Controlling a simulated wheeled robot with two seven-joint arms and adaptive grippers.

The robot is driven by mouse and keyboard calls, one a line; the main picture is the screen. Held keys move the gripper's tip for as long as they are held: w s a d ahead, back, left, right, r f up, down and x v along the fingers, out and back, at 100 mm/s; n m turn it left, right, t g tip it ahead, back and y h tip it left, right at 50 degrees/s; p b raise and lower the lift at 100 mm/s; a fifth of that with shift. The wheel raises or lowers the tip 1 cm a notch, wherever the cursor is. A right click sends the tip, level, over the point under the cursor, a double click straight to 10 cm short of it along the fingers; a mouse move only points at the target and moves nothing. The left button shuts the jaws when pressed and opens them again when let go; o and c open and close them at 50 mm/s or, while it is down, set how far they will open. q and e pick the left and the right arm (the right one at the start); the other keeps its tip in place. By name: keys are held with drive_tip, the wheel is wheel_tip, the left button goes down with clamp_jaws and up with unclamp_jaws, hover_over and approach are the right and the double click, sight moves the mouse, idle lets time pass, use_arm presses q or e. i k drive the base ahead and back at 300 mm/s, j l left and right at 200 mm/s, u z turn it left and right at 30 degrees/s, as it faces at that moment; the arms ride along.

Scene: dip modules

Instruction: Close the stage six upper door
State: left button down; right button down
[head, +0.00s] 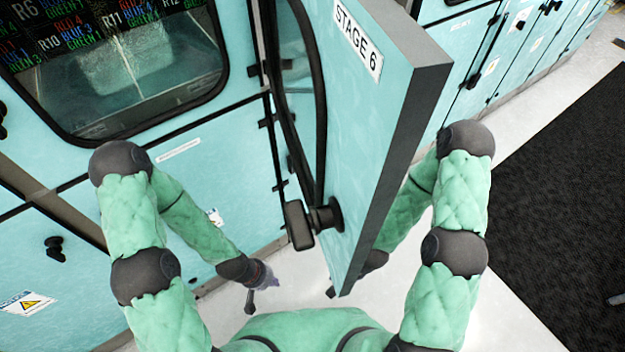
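The stage six upper door (400,105) is a pale teal panel with a dark edge and a "STAGE 6" label (358,38). It stands swung open, jutting out from the cabinet toward me between my two arms. A black latch handle (312,221) is on its left face, near the lower free corner. My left gripper (263,285) hangs low, left of and below the handle, apart from the door and empty. It is too small to tell its opening. My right arm passes behind the door on its right side, and the door hides most of my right gripper.
The teal cabinet wall (215,135) has a window with coloured lettering at the upper left and a black knob (55,248) below. More cabinet doors (500,50) run to the upper right. A black floor mat (560,210) lies at right. Pale floor is clear between.

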sight(361, 139)
drive_tip(key=k+j+z, duration=0.2)
drive_tip(key=j, duration=0.25)
drive_tip(key=k+j+z, duration=0.2)
drive_tip(key=k+j, duration=0.15)
drive_tip(key=k+j+u, duration=0.15)
drive_tip(key=k+j, duration=0.25)
